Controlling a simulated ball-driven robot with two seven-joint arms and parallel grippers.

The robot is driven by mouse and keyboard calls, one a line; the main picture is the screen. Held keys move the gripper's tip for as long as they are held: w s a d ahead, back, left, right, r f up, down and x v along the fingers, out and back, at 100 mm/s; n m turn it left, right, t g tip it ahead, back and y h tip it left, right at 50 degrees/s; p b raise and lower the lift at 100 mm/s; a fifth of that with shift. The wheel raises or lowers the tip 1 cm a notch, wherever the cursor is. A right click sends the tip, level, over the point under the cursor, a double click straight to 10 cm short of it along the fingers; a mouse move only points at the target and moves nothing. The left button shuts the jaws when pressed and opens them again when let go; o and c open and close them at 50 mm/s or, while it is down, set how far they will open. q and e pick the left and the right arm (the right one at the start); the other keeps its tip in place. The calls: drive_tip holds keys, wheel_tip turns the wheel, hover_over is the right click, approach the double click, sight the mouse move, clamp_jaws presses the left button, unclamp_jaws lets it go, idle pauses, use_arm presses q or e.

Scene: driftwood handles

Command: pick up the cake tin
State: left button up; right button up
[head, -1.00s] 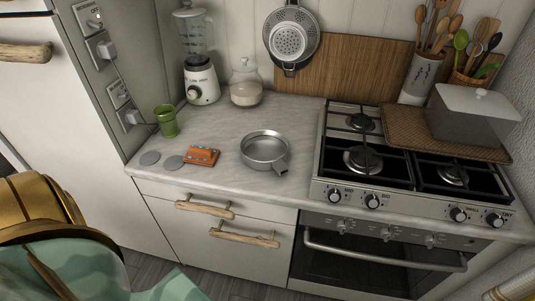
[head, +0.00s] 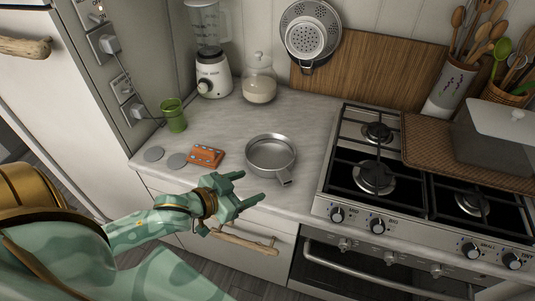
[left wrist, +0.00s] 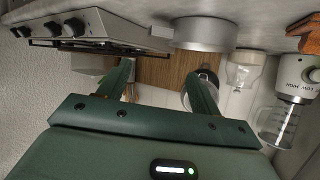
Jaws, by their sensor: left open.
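The cake tin (head: 270,153) is a round, shallow grey metal tin with a short tab at its front right. It sits upright on the counter near the front edge, left of the stove. In the left wrist view, which is upside down, the tin (left wrist: 205,33) shows side-on beyond the fingers. My left gripper (head: 253,187) is open and empty in front of the tin, close to its tab and apart from the tin. Its two fingers (left wrist: 158,78) show spread in the left wrist view. My right gripper is not in view.
An orange block-like object (head: 206,156), two grey discs (head: 177,161) and a green cup (head: 174,115) stand left of the tin. A glass jar (head: 259,85) and blender (head: 212,75) are behind. The stove (head: 375,180) is to the right. Driftwood handles (head: 245,240) jut below the counter edge.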

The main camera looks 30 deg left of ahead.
use_arm(q)
drive_tip(key=b, duration=0.2)
approach(286, 173)
drive_tip(key=x, duration=0.4)
drive_tip(key=shift+w+d+r, duration=0.15)
drive_tip(key=shift+w+d, duration=0.1)
drive_tip(key=shift+w, duration=0.2)
drive_tip(key=b+x, duration=0.2)
drive_tip(key=x, duration=0.3)
drive_tip(key=shift+w+a+f, duration=0.1)
drive_tip(key=shift+a+f, duration=0.05)
drive_tip(key=shift+f, duration=0.1)
drive_tip(key=shift+r, duration=0.1)
drive_tip(key=shift+c, duration=1.2)
drive_tip(key=c, duration=0.8)
